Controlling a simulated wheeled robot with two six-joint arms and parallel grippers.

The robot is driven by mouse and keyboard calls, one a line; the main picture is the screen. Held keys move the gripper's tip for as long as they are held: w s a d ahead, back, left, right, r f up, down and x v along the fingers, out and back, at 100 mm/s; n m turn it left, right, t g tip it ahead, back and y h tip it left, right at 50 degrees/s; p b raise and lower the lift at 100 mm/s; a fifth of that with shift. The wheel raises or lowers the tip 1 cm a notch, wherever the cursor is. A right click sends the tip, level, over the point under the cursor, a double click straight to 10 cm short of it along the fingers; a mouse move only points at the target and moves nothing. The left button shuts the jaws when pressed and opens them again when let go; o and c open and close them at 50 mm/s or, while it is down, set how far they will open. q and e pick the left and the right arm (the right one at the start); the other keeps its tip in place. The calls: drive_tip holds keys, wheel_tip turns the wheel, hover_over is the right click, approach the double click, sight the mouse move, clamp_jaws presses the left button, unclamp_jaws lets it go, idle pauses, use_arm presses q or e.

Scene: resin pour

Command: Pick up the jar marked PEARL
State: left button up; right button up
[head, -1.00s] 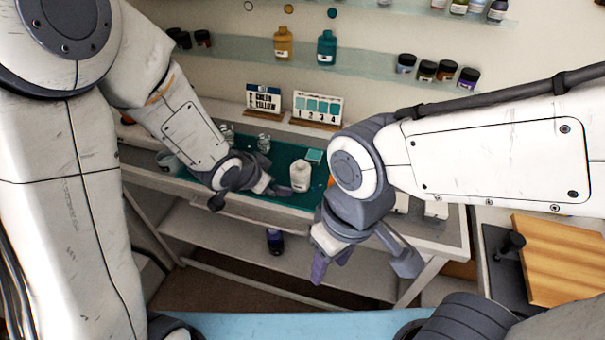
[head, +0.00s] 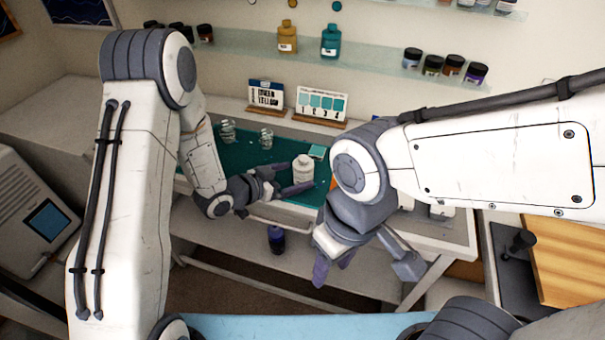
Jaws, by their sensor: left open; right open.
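A white bottle-like jar (head: 303,168) stands upright on the green mat (head: 232,153) on the bench. Its label is too small to read, so I cannot tell whether it says PEARL. My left gripper (head: 290,178) is open at the mat's front edge, its fingers just left of and in front of the white jar. I cannot tell whether they touch it. My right gripper (head: 334,266) is open and empty, pointing down in front of the bench, lower and to the right of the jar.
Small clear glasses (head: 266,138) stand behind the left gripper. A word card (head: 266,95) and a numbered swatch card (head: 321,104) stand at the back. Dark jars (head: 433,65) and a teal bottle (head: 331,41) sit on the shelf. A dark jar (head: 276,239) is below the bench.

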sight(305, 174)
use_arm(q)
drive_tip(key=x, duration=0.2)
drive_tip(key=p+x, duration=0.1)
drive_tip(key=x, duration=0.1)
drive_tip(key=shift+w+d+f, duration=0.2)
drive_tip(key=shift+f, duration=0.15)
clamp_jaws()
drive_tip(key=shift+r, duration=0.1)
